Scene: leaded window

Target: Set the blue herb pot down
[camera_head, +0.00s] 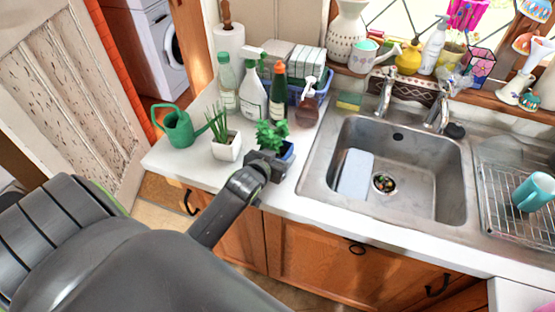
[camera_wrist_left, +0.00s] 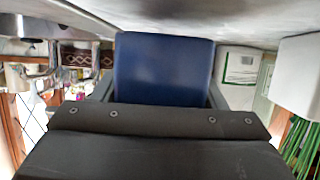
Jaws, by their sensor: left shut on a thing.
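The blue herb pot (camera_head: 288,151) with bushy green leaves (camera_head: 271,134) is at the counter's front part, left of the sink. My left gripper (camera_head: 270,163) is shut on it from the front. In the left wrist view, which looks upside down, the pot's blue wall (camera_wrist_left: 165,68) sits between the two dark fingers. The pot looks upright and very near the counter; I cannot tell whether its base touches. My right gripper is not in view.
A white pot with spiky green leaves (camera_head: 226,147) stands close on the left, with a green watering can (camera_head: 180,128) beyond it. Spray bottles (camera_head: 253,98) and a brown soap bottle (camera_head: 307,105) stand behind. The sink (camera_head: 400,170) opens to the right.

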